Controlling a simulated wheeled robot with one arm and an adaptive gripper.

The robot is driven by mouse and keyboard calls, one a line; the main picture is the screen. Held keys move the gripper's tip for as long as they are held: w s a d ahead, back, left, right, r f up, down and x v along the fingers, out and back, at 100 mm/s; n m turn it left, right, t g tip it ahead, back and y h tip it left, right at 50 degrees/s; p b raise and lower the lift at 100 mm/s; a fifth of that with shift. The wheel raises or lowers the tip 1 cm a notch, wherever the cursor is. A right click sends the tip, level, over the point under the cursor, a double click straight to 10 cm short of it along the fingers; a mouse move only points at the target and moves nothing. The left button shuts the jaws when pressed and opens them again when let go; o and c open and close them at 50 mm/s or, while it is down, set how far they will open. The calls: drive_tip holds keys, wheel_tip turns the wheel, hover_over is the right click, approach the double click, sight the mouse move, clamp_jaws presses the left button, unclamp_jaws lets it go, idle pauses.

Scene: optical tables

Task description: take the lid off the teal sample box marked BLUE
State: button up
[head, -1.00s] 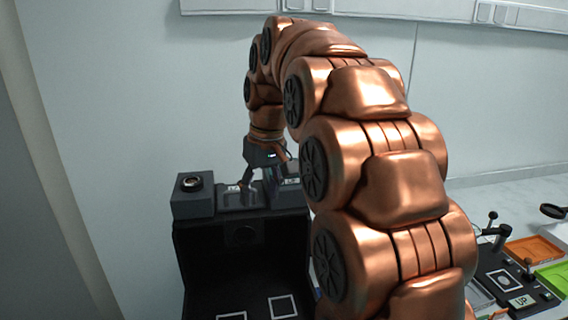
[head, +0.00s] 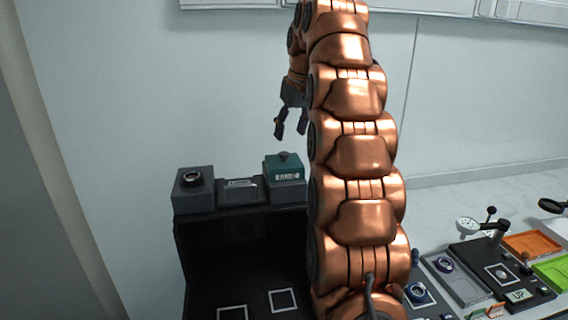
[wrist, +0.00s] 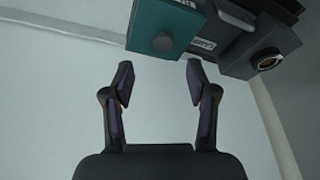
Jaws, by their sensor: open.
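The teal sample box (head: 285,177) stands at the right end of a dark raised shelf in the head view. Its lid (head: 284,161) with a round dark knob is on top. A pale label is on its front, too small to read surely. My gripper (head: 291,124) is open and empty, above the box with a clear gap. In the wrist view the box (wrist: 147,22) and its knob (wrist: 163,43) show beyond the open fingers (wrist: 160,72), near the top edge. The knob lies roughly in line with the space between them, untouched.
Left of the box on the shelf are a dark labelled holder (head: 240,192) and a grey block (head: 194,196) with a round ring on top. A pale wall stands behind. On the right are an orange tray (head: 533,245), a green tray (head: 553,274) and a black panel.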

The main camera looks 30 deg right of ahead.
sight(284, 153)
drive_tip(key=shift+b+x, duration=1.25)
drive_tip(key=shift+x, duration=0.55)
drive_tip(key=shift+a+f, duration=0.3)
drive_tip(key=shift+f, duration=0.3)
drive_tip(key=shift+p+x, duration=0.3)
drive_tip(key=shift+x, duration=0.7)
drive_tip(key=shift+w+r, duration=0.1)
drive_tip(key=shift+w, duration=0.1)
clamp_jaws()
